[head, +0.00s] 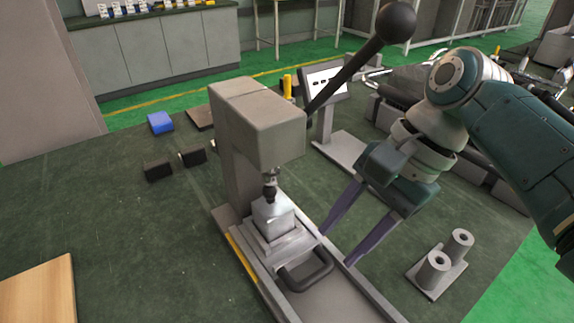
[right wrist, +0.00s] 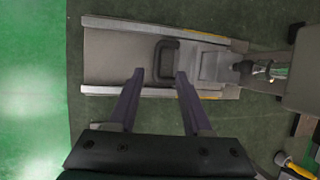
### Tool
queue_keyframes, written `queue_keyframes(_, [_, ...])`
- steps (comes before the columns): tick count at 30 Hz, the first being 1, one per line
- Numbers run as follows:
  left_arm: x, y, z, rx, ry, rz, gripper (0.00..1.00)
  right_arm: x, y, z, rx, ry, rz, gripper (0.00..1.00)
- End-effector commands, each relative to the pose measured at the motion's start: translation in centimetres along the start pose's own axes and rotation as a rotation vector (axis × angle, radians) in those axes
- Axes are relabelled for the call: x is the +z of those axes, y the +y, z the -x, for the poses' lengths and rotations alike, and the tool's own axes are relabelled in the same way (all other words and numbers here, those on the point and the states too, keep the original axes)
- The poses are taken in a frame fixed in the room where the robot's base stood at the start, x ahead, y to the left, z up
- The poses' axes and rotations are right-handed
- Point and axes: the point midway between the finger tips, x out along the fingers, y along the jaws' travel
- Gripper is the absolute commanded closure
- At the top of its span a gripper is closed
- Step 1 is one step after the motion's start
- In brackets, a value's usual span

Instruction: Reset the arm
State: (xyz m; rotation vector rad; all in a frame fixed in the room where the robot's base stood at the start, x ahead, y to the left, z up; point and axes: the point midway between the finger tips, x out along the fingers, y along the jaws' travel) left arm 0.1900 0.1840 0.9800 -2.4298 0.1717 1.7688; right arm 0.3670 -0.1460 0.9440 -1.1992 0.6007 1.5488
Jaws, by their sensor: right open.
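A grey press (head: 255,120) stands on the dark green table, with a long lever ending in a black ball (head: 396,22) raised up to the right. Under its head sits a metal block (head: 272,215) on a sliding base with a dark handle (head: 308,272). My right gripper (head: 338,248) is open and empty, its two purple fingers pointing down beside the base, near the handle. In the right wrist view the fingers (right wrist: 158,76) reach toward the handle (right wrist: 166,62), with a gap between them. The left gripper is not in view.
A display on a stand (head: 325,82) is behind the press. Two grey cylinders on a plate (head: 437,272) stand at right. A blue block (head: 160,122) and dark blocks (head: 157,169) lie left of the press. A wooden board (head: 40,292) lies at front left; the table between is clear.

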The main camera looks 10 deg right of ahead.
Motion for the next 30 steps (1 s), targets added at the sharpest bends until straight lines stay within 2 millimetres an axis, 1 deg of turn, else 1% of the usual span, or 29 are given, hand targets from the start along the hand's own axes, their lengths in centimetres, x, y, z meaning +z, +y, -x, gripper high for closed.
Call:
queue_keyframes(1, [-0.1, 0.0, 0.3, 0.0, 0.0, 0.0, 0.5, 0.0, 0.0, 0.7, -0.002, 0.002, -0.001, 0.5])
queue_keyframes(4, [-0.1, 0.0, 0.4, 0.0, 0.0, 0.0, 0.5, -0.1, 0.0, 1.3, -0.001, 0.001, -0.001, 0.5])
queue_keyframes(14, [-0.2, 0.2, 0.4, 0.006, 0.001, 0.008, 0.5, -0.1, 0.1, 1.4, 0.001, 0.003, 0.003, 0.5])
queue_keyframes(17, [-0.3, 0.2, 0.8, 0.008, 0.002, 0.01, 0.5, -0.3, 1.0, 1.5, 0.008, 0.035, 0.052, 0.5])
queue_keyframes(20, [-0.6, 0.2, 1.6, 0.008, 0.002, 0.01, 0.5, -0.7, 3.5, 1.9, 0.033, 0.117, 0.195, 0.5])
queue_keyframes(23, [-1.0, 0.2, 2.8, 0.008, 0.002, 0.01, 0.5, -0.6, 7.0, 2.9, 0.081, 0.228, 0.435, 0.5])
queue_keyframes(24, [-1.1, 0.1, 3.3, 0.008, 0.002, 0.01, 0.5, -0.2, 8.3, 3.5, 0.104, 0.268, 0.543, 0.5])
queue_keyframes(27, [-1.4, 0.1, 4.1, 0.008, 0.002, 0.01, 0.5, 1.1, 10.8, 5.1, 0.153, 0.343, 0.784, 0.5])
queue_keyframes(30, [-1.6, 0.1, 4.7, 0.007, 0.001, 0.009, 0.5, 2.8, 12.7, 6.7, 0.191, 0.391, 0.981, 0.5])
